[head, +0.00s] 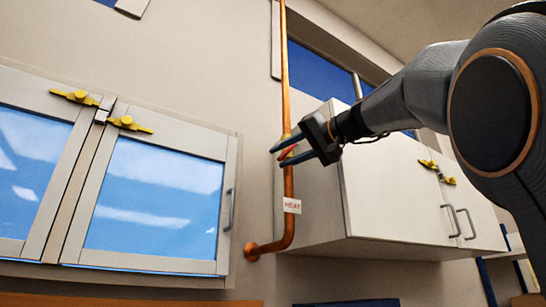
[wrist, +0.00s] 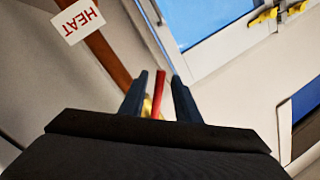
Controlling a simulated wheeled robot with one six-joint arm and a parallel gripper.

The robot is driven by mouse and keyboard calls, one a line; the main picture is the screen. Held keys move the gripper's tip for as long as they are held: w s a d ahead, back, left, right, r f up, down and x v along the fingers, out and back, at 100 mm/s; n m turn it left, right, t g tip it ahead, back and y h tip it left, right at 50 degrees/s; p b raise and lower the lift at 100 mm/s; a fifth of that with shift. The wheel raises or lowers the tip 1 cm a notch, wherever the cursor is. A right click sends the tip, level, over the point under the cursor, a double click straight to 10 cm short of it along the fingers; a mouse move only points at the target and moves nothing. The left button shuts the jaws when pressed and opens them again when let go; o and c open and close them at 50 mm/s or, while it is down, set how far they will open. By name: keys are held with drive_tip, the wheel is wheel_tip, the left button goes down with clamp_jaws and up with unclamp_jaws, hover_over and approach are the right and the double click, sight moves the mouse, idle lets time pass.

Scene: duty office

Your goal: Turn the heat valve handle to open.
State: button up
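The heat valve's red handle (head: 287,152) is on the vertical copper pipe (head: 288,185). It also shows in the wrist view (wrist: 158,98), with a bit of the brass valve body (wrist: 147,108) beside it. A white tag reading HEAT (head: 292,205) is on the pipe below the valve; it shows upside down in the wrist view (wrist: 79,20). My gripper (head: 280,153) is open at the valve, with one finger on each side of the handle. In the wrist view, gaps show between the handle and both fingers (wrist: 158,93). The handle's base is partly hidden by my gripper.
A white wall cabinet (head: 395,195) with yellow latches stands close to the right of the pipe, behind my gripper. A glass-fronted cabinet (head: 160,195) with yellow latches is on the left. Bare wall (head: 255,180) lies between it and the pipe.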

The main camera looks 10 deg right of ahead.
drive_tip(key=shift+p+x, duration=0.95)
drive_tip(key=shift+x, duration=1.25)
clamp_jaws()
